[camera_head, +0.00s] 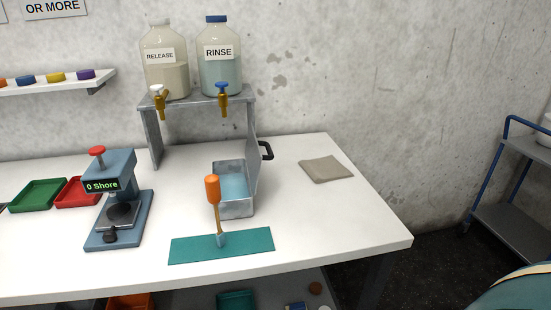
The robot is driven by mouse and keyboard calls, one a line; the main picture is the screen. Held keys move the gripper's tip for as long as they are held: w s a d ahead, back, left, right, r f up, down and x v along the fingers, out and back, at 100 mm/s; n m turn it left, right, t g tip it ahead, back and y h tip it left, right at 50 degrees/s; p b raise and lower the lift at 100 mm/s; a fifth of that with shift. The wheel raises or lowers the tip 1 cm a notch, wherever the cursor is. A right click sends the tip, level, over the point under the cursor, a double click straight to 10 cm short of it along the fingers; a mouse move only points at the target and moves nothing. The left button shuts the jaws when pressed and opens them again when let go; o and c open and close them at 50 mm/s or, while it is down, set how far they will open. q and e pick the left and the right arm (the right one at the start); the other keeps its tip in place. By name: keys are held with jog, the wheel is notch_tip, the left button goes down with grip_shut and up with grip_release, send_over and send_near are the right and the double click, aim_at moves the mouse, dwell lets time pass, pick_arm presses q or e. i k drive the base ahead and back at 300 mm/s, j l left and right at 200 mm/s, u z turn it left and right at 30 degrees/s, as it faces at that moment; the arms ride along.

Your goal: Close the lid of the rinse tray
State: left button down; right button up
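The rinse tray (237,209) is a grey metal box on the white table, with pale blue liquid inside. It sits in front of the bottle stand, under the RINSE bottle. Its lid (252,160) is open and stands about upright along the tray's right side. A black handle (268,151) sticks out to the right from the lid's outer face. Neither of my grippers is in view.
A brush with an orange handle (213,190) stands on a teal mat (185,251), partly in front of the tray. A grey stand (151,140) carries RELEASE (168,80) and RINSE (221,75) bottles. A folded cloth (326,169) lies right. A hardness tester (120,210) stands left. The table's right front is clear.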

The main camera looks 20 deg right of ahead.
aim_at(254, 157)
jog(key=k+l, duration=0.2)
jog(key=l, duration=0.15)
jog(key=k+l, duration=0.2)
jog(key=l, duration=0.2)
jog(key=k+l, duration=0.2)
jog(key=l, duration=0.15)
jog(key=k+l, duration=0.2)
jog(key=l, duration=0.2)
jog(key=i+j, duration=0.1)
jog(key=i, duration=0.35)
jog(key=j+u, duration=0.05)
